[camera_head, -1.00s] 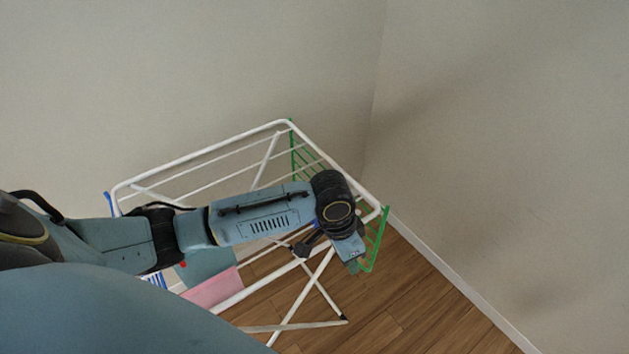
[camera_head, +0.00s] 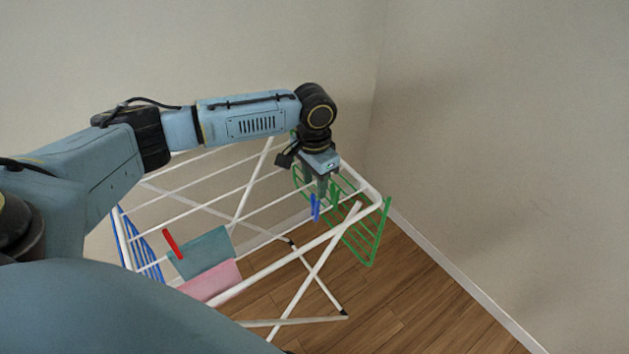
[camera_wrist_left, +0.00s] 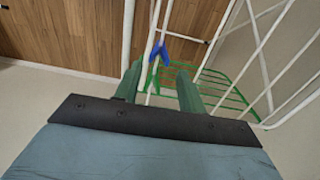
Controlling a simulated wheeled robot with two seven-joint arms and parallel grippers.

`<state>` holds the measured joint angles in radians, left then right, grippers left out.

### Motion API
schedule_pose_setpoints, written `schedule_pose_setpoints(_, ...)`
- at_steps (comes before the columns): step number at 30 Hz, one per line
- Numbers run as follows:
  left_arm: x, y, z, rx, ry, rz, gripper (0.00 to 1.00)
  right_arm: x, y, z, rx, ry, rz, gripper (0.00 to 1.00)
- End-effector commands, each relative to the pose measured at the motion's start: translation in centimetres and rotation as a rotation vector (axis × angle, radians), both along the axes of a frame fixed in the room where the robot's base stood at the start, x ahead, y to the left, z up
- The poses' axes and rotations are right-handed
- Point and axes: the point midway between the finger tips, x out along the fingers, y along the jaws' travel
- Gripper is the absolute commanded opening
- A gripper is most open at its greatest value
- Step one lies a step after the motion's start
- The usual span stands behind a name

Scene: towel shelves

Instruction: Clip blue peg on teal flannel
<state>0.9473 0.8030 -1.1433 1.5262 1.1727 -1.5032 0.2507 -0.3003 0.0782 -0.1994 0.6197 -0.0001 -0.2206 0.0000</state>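The blue peg (camera_head: 315,208) hangs on a thin rail of the white drying rack, near its right end; the left wrist view shows it (camera_wrist_left: 160,50) just beyond my fingertips. The teal flannel (camera_head: 205,255) hangs over the rack further left. My left gripper (camera_head: 320,190) points down above the rail, close to the blue peg. In the left wrist view its two fingers (camera_wrist_left: 157,80) are apart, with no peg clamped. A green peg (camera_wrist_left: 153,76) shows between the fingers there. My right gripper is not in view.
A red peg (camera_head: 172,243) sits at the teal flannel's left edge. A pink flannel (camera_head: 213,283) hangs in front of the teal one. The rack has a green end grid (camera_head: 368,238) at right and a blue one (camera_head: 145,258) at left. Walls stand close behind.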

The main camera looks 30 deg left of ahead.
Motion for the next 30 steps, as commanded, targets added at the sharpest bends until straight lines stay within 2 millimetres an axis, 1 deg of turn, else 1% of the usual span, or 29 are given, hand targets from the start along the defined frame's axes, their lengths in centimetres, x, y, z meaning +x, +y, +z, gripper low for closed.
schedule_pose_setpoints(1, 0.0, 0.0, -1.0, 0.001, 0.000, 0.000, 0.40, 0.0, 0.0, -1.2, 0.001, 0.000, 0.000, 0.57)
schedule_pose_setpoints(9, 0.0, 0.0, -3.5, 0.001, -0.001, 0.000, 0.40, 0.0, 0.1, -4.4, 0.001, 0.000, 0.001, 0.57)
schedule_pose_setpoints(10, -0.1, 0.0, -3.7, 0.000, 0.003, 0.001, 0.40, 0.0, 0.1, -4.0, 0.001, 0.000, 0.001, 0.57)
schedule_pose_setpoints(12, -0.1, -0.1, -4.3, -0.001, 0.002, 0.000, 0.40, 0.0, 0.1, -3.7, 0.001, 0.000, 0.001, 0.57)
schedule_pose_setpoints(19, 0.0, -0.1, -6.4, -0.001, 0.000, 0.001, 0.40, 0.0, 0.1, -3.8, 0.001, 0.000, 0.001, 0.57)
schedule_pose_setpoints(23, 0.0, -0.2, -6.8, 0.000, -0.001, 0.000, 0.40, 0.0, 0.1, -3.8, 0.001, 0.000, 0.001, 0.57)
schedule_pose_setpoints(29, 0.0, -0.1, -6.8, 0.000, -0.001, 0.000, 0.40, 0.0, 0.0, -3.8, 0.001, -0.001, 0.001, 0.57)
schedule_pose_setpoints(30, 0.0, -0.1, -6.8, 0.000, -0.001, 0.000, 0.39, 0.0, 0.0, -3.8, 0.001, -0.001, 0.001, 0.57)
